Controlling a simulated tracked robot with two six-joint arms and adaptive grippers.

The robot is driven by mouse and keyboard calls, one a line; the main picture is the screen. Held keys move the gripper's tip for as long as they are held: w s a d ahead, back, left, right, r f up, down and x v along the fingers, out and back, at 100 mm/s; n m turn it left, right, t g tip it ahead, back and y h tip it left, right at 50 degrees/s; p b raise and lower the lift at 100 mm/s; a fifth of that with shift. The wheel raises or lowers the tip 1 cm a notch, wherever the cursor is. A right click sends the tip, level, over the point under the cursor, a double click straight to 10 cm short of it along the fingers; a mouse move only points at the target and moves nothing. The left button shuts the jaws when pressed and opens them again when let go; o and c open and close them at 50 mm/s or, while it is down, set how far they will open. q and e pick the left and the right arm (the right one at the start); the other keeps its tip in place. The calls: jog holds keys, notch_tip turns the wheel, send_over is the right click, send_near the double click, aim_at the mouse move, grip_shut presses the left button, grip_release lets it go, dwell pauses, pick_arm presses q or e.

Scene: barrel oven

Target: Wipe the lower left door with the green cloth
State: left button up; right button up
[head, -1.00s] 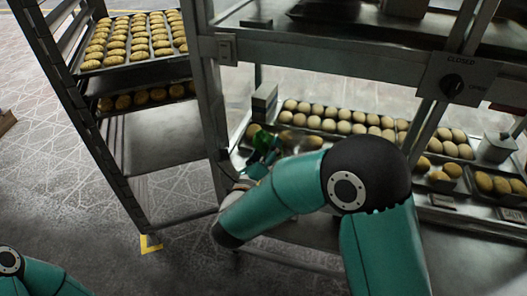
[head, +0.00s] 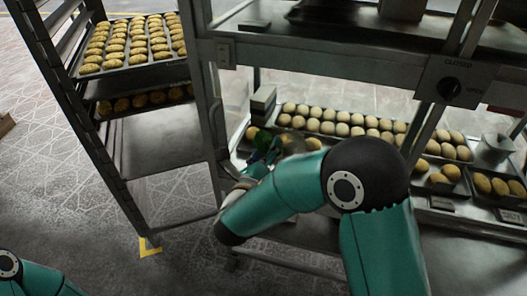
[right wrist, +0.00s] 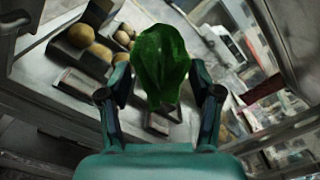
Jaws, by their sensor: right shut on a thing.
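The green cloth (right wrist: 162,65) is bunched between the fingers of my right gripper (right wrist: 160,95), which is shut on it, in the right wrist view. In the head view the cloth is a small dark green patch (head: 264,143) beside the left post of the oven, and my right gripper (head: 260,158) is partly hidden by my forearm. A narrow grey panel (head: 211,130) beside that post may be the lower left door seen nearly edge-on; I cannot tell for sure. Whether the cloth touches it cannot be told. My left gripper is out of view; only part of its arm shows.
A rack with a tray of buns (head: 131,45) stands on the left. Trays of pale buns (head: 340,122) fill the oven's lower level behind my right arm. A grey box (head: 263,98) stands near the cloth.

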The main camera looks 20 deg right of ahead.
aim_at(282, 153)
jog(key=shift+w+d, duration=0.15)
jog(key=shift+s+d, duration=0.6)
jog(key=shift+d, duration=0.2)
jog(key=shift+s+d, duration=0.6)
jog(key=shift+d, duration=0.15)
jog(key=s+d+b, duration=0.1)
jog(key=s+d, duration=0.3)
jog(key=d, duration=0.3)
jog(key=shift+s+b, duration=0.15)
jog(key=shift+b, duration=0.2)
jog(key=shift+a+r, duration=0.1)
jog(key=shift+a, duration=0.05)
